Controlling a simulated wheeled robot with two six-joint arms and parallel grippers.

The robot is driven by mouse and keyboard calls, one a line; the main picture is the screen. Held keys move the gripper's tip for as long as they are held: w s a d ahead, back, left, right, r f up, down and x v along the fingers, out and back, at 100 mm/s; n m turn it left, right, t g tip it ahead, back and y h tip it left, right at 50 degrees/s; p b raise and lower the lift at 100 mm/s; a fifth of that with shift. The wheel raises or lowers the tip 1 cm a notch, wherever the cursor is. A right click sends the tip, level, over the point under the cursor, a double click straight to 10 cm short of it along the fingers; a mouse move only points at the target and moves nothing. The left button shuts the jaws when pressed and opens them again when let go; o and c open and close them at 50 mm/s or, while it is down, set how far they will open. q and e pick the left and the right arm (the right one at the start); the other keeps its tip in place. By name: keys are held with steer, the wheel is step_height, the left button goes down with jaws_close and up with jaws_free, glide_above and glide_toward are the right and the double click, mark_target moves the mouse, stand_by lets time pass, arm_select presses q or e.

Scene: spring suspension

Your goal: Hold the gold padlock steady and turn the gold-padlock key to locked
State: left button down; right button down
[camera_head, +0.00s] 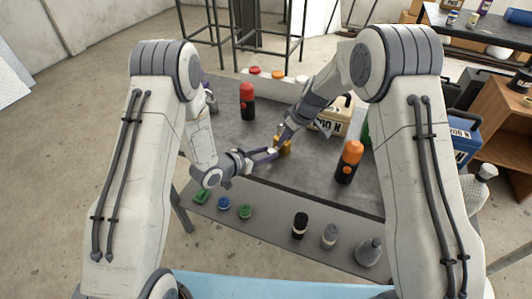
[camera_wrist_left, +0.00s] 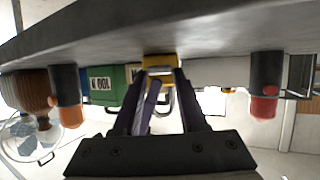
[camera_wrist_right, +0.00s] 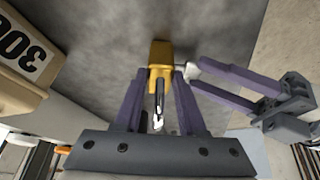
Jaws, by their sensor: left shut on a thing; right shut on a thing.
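The gold padlock (camera_head: 285,146) is on the grey table top, between my two grippers. My right gripper (camera_wrist_right: 159,74) is shut on the padlock's body, which shows in the right wrist view (camera_wrist_right: 160,54); its silver shackle (camera_wrist_right: 158,100) points back between the fingers. A small silver key (camera_wrist_right: 189,70) sticks out of the padlock's right side in that view. My left gripper (camera_head: 274,153) reaches in from the left and is shut on the key.
A red-capped bottle (camera_head: 247,101) stands left of the padlock, and an orange-capped bottle (camera_head: 348,162) stands to the right. A cream box with number lettering (camera_head: 335,118) is behind. Several small bottles and caps line the lower front shelf (camera_head: 270,228).

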arm_select(q)
steer(key=shift+w+a, duration=0.1)
steer(key=n, duration=0.1)
steer(key=n+g+h, duration=0.1)
steer(key=shift+w+a+n, duration=0.15)
steer(key=shift+a+n, duration=0.05)
steer(key=shift+n, duration=0.1)
steer(key=shift+w+a+f+n+g+h, duration=0.15)
steer(key=shift+n+g+h, duration=0.25)
steer(key=shift+n+h, duration=0.6)
steer(key=shift+c, duration=2.2)
jaws_free()
